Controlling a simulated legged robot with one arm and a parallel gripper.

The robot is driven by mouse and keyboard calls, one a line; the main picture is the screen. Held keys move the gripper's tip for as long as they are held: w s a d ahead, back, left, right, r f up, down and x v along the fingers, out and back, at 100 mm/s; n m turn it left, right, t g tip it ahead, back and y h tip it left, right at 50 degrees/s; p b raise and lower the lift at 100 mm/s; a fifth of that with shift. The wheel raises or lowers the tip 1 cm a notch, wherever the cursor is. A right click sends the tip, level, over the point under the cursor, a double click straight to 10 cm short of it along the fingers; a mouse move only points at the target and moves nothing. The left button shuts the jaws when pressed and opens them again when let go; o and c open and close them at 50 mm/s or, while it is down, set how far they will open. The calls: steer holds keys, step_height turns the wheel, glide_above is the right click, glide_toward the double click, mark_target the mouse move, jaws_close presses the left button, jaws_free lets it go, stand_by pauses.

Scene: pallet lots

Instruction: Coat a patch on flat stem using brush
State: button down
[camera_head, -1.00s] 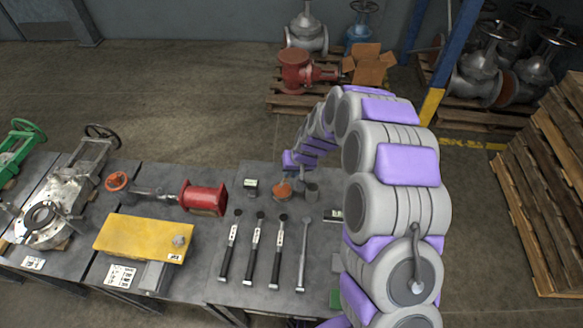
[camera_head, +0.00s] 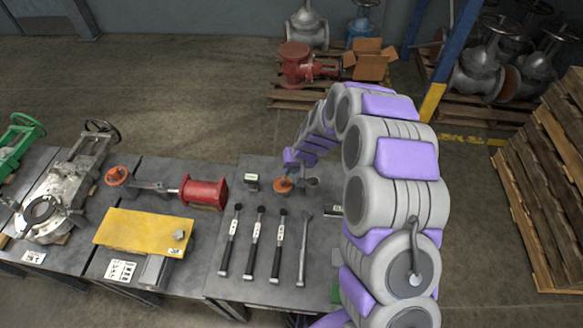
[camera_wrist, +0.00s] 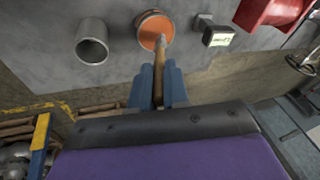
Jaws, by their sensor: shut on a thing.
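My gripper (camera_wrist: 160,76) has blue fingers shut on the brush, gripping its wooden handle (camera_wrist: 159,58). In the wrist view the brush's tip reaches over an orange-topped round pot (camera_wrist: 149,27); whether it touches the contents is unclear. The pot also shows in the head view (camera_head: 283,187), where the gripper is at the arm's far end, just above it, and the brush is small. A grey bar, which looks like the flat stem (camera_head: 153,187), lies between an orange handwheel (camera_head: 118,176) and a red cylinder (camera_head: 205,192) on the table, left of the pot.
A grey cup (camera_wrist: 92,42) stands beside the pot. A small box with a light label (camera_wrist: 216,35) is on its other side. Several long-handled tools (camera_head: 254,245) lie in front of the pot. A yellow block (camera_head: 143,232) is in front of the bar.

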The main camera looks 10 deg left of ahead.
steer(key=shift+f, duration=0.45)
stand_by(1.3)
steer(key=shift+r, duration=0.1)
steer(key=shift+r+p, duration=1.15)
steer(key=shift+r, duration=2.25)
steer(key=shift+d, duration=0.1)
